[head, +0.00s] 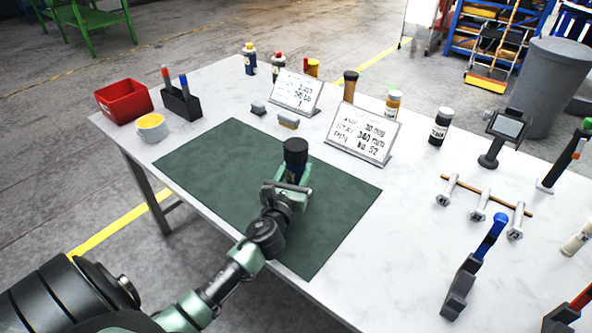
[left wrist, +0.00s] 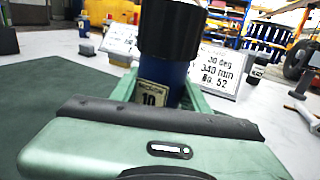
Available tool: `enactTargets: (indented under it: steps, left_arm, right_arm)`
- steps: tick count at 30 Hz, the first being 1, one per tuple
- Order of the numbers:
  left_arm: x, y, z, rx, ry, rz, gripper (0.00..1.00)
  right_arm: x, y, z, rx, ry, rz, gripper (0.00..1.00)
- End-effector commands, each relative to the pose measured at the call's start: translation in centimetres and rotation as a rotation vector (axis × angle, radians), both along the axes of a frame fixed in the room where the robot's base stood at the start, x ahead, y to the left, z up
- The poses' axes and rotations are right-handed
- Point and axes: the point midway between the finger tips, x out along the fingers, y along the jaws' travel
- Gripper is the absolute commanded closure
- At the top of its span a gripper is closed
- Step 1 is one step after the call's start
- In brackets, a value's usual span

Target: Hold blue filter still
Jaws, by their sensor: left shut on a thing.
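The blue filter (head: 292,173) has a black cap and stands upright over the green mat (head: 215,165). In the left wrist view the blue filter (left wrist: 165,75) shows a pale label reading 10 on its lower side. My left gripper (head: 290,185) is shut on its body, with a green finger on each side of it in the left wrist view. The filter's base is hidden behind the gripper, so I cannot tell whether it touches the mat. My right gripper is in neither view.
Two sign plates (head: 362,134) (head: 297,91) stand behind the mat. Bottles, a small screen stand (head: 503,130) and tools (head: 474,265) occupy the right. Much of the mat is clear.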

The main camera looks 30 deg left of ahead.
Motion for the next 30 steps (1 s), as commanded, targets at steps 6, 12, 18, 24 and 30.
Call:
enactTargets:
  steps: [6, 12, 18, 24, 30]
  left_arm:
    - [0.0, 0.0, -0.3, 0.0, 0.001, 0.0, 0.33]
    - [0.0, 0.0, -0.3, 0.0, 0.001, 0.0, 0.33]
    - [-0.7, -0.2, -0.1, 0.0, 0.003, 0.0, 0.33]
    - [-4.4, -1.5, -0.3, -0.001, 0.004, -0.001, 0.33]
    - [-8.5, -2.8, -0.2, -0.002, 0.003, 0.0, 0.33]
  right_arm:
    - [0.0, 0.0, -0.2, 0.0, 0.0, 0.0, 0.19]
    - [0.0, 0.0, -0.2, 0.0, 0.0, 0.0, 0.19]
    - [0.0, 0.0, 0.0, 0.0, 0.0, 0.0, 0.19]
    - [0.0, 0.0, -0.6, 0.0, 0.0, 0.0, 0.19]
    - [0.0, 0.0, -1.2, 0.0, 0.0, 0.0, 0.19]
